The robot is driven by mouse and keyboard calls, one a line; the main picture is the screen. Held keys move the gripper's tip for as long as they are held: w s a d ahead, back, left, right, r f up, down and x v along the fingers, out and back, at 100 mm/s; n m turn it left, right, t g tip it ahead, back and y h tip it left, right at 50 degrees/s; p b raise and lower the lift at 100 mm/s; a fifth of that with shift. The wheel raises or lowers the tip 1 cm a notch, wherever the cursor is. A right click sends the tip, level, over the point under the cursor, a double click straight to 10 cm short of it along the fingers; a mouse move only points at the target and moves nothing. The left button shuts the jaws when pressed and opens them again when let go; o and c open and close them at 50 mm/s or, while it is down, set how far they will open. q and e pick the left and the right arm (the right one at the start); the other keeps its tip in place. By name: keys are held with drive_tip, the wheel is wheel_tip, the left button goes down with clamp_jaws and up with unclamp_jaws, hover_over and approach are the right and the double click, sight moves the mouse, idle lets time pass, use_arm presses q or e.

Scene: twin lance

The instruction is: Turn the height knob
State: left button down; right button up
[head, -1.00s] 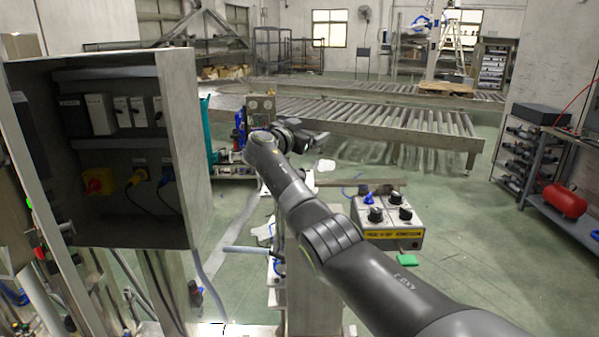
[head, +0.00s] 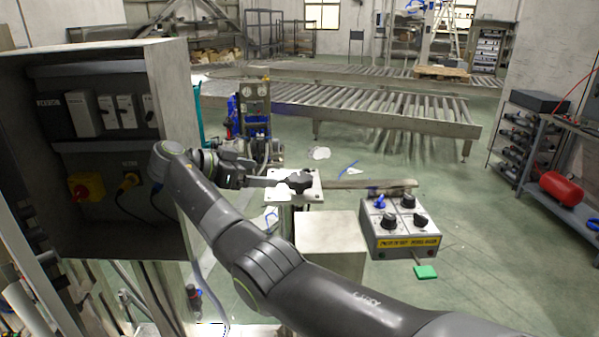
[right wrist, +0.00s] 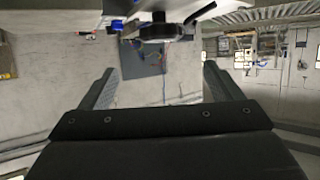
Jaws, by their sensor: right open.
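A black lobed knob (head: 299,182), which I take to be the height knob, sits at a pale plate (head: 312,193) on top of a post in the head view. My right gripper (head: 268,176) is just left of the knob, pointing at it, with its jaws open. In the right wrist view the dark knob (right wrist: 158,31) lies ahead, between the lines of the two spread fingers (right wrist: 163,80), with nothing held between them. The gripper and knob look close, but I cannot tell whether they touch. My left gripper is not in view.
A grey control box (head: 402,243) with several small black knobs and a blue one stands right of the post. An open electrical cabinet (head: 170,85) is close on the left. A roller conveyor (head: 380,112) crosses behind.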

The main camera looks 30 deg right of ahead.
sight(300, 176)
drive_tip(key=p+x, duration=0.5)
drive_tip(key=x, duration=0.7)
drive_tip(key=shift+w, duration=0.1)
drive_tip(key=shift+w+d+f, duration=0.1)
drive_tip(key=shift+d+f, duration=0.25)
drive_tip(key=shift+d, duration=0.2)
drive_tip(key=shift+c, duration=0.5)
drive_tip(key=c, duration=0.9)
drive_tip(key=shift+n+t+p, duration=0.3)
drive_tip(key=shift+n+t+y+p, duration=0.4)
drive_tip(key=shift+n+t+p, duration=0.15)
drive_tip(key=shift+n+t, duration=0.55)
drive_tip(key=n+t+y+p, duration=0.1)
drive_tip(key=n+t+y, duration=0.1)
drive_tip(key=n+t, duration=0.1)
drive_tip(key=shift+r+n+t, duration=0.1)
drive_tip(key=shift+n+t, duration=0.3)
drive_tip(key=shift+t, duration=0.3)
drive_tip(key=shift+n+t+y+p, duration=0.55)
drive_tip(key=shift+n+t+y, duration=0.45)
drive_tip(key=shift+n+y, duration=0.15)
